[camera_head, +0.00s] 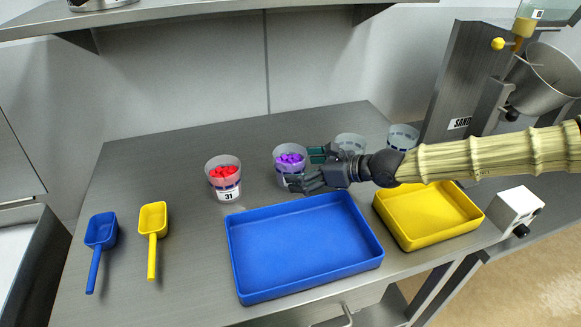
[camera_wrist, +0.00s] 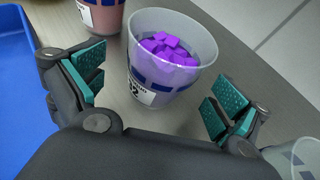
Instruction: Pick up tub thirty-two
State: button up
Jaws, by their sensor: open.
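A clear tub of purple pieces (camera_wrist: 168,75) stands upright on the steel table, between the open fingers of my gripper in the wrist view. Its white label ends in a 2; the rest is partly hidden or too small to read. In the head view the same tub (camera_head: 288,155) is partly covered by my gripper (camera_head: 305,170), which comes from the right. My gripper (camera_wrist: 155,95) is open, with a finger on each side of the tub and gaps between its teal pads and the tub.
Tub 31 with red pieces (camera_head: 224,178) stands to the left. Empty-looking clear tubs (camera_head: 403,137) stand to the right. A blue tray (camera_head: 300,245) and a yellow tray (camera_head: 428,212) lie in front. Blue (camera_head: 101,232) and yellow (camera_head: 153,220) scoops lie at the left.

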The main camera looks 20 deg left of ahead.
jog(key=shift+x, duration=2)
jog(key=shift+f, duration=0.1)
jog(key=shift+w, duration=0.1)
jog(key=c, duration=1.3)
